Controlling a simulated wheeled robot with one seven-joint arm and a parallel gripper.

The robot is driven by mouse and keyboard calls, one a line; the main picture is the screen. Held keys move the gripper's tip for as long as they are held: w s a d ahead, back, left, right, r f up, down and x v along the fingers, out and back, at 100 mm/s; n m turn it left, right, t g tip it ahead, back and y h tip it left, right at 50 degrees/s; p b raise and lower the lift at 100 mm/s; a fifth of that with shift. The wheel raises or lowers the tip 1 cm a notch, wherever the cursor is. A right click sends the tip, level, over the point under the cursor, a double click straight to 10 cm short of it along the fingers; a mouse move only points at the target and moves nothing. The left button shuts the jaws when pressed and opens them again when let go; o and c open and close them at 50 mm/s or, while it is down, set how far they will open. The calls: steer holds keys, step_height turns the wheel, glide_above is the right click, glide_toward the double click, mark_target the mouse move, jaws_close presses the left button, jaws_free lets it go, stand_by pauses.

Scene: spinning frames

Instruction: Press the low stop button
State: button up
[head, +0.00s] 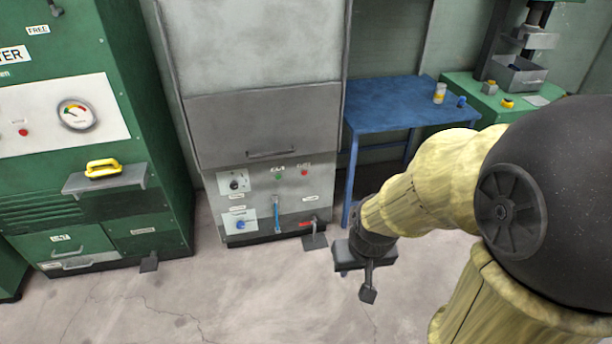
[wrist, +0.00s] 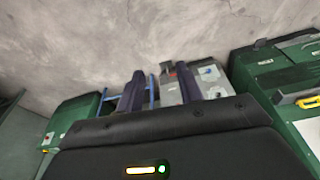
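The grey cabinet (head: 262,120) stands in the middle of the head view. Lower down are a blue knob (head: 241,224), a blue vertical handle (head: 276,214) and a red part (head: 306,223) by a grey pedal-like piece. I cannot tell which one is the low stop button. My gripper (head: 368,292) is right of the cabinet, pointing down and apart from it. In the wrist view its two fingers (wrist: 161,82) are spread, with nothing between them.
A blue table (head: 390,105) and a green bench (head: 500,110) stand at right. The concrete floor (head: 200,300) in front is clear.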

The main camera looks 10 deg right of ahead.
steer(key=shift+c, duration=0.3)
jaws_close()
stand_by(1.6)
